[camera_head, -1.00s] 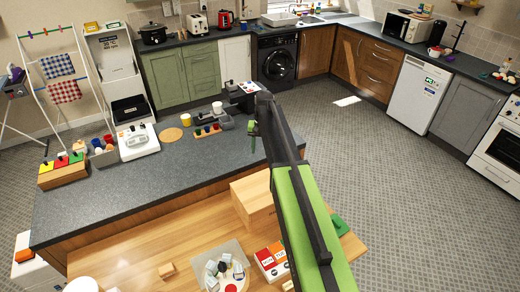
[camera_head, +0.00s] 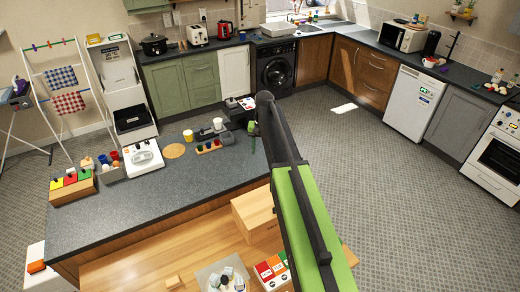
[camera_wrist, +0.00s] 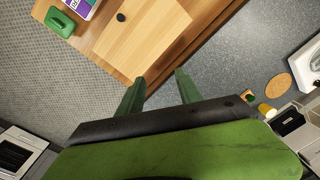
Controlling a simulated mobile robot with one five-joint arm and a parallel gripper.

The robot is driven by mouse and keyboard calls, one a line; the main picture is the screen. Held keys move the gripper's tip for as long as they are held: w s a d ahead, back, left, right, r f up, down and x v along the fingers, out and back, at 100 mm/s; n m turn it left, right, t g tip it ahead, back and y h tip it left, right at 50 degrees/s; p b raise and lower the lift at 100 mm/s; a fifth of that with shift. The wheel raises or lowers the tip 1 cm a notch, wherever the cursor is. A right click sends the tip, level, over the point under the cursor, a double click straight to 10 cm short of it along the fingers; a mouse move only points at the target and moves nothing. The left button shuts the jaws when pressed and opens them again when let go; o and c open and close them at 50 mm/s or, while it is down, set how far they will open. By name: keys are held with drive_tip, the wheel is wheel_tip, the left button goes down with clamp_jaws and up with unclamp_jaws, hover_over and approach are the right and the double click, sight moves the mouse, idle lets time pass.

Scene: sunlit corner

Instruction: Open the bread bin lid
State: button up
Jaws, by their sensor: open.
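The bread bin, a pale wooden box (camera_head: 254,212), stands on the wooden worktop beside the dark counter. In the wrist view its flat wooden top (camera_wrist: 145,38) shows with a small black knob (camera_wrist: 121,17); the lid looks closed. My gripper (camera_wrist: 160,80) is open and empty, its two green fingers apart, above and off the bin's edge toward the grey counter, not touching it. In the head view my gripper (camera_head: 252,132) hangs beyond the bin, over the dark counter's right edge, partly hidden by my arm.
The dark counter (camera_head: 130,212) holds a white appliance (camera_head: 143,158), a round cork mat (camera_head: 174,151) and colored blocks (camera_head: 72,184). Near the bin lie a plate of items (camera_head: 224,278) and a red-and-white box (camera_head: 272,270). Open floor (camera_head: 360,160) lies to the right.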

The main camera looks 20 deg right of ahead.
drive_tip(key=n+b, duration=0.2)
drive_tip(key=b, duration=2.1)
hover_over(247, 223)
drive_tip(key=f, duration=2.3)
drive_tip(key=shift+w+d+f, duration=0.1)
drive_tip(key=shift+d+f, duration=0.1)
drive_tip(key=shift+f, duration=0.05)
drive_tip(key=s+f+n+b, duration=0.1)
drive_tip(key=s+n, duration=0.1)
drive_tip(key=s, duration=0.8)
drive_tip(key=shift+a+h, duration=0.3)
drive_tip(key=shift+a, duration=0.15)
drive_tip(key=shift+w+n, duration=0.25)
drive_tip(key=shift+n, duration=0.05)
